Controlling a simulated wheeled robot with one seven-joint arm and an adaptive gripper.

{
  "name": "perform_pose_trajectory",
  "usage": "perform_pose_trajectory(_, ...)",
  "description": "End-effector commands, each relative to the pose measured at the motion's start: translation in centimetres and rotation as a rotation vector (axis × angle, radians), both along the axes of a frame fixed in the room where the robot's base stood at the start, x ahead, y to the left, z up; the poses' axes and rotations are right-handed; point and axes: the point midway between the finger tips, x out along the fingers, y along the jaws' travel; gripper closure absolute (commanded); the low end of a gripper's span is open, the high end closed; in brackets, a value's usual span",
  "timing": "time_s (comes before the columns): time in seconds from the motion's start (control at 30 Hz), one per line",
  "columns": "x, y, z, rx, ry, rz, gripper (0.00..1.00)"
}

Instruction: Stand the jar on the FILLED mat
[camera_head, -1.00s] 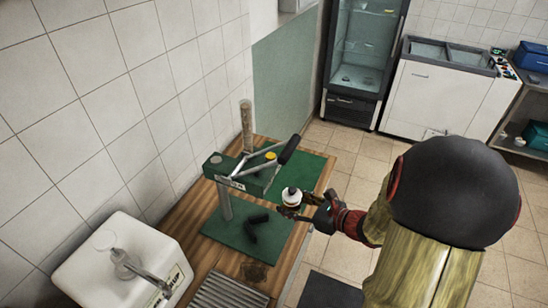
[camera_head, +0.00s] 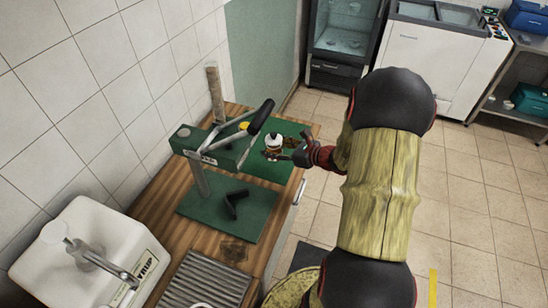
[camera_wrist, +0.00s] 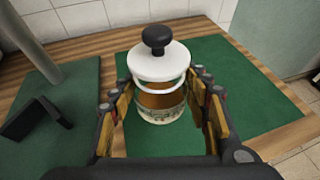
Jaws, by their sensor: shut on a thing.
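The jar (camera_wrist: 160,98) has a white lid with a black knob, amber contents and a patterned band low on its side. It is upright between the fingers of my gripper (camera_head: 284,153), which is shut on it. In the head view the jar (camera_head: 273,142) is small and partly covered by the fingers. A green mat (camera_wrist: 252,95) lies under and around the jar in the wrist view; it also shows in the head view (camera_head: 266,171). No wording on this mat is readable. I cannot tell whether the jar's base touches it.
A green lever press (camera_head: 215,153) stands left of the jar, its black-gripped handle close by. A black part (camera_head: 235,203) lies on its green base (camera_head: 208,213). A white canister (camera_head: 85,255) and a ribbed tray (camera_head: 205,287) are nearer. The wall borders the wooden counter.

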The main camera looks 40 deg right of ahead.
Motion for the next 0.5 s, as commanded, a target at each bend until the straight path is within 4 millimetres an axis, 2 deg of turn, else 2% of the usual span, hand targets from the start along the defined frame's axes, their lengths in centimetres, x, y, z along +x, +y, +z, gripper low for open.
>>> perform_pose_trajectory(0.07,0.6,-0.5,-1.1,-0.001,-0.001,0.0,1.0)
perform_pose_trajectory(0.37,1.7,-1.4,-2.7,-0.002,-0.001,0.001,1.0)
perform_pose_trajectory(0.5,1.7,-1.4,-5.1,0.0,0.0,0.001,1.0)
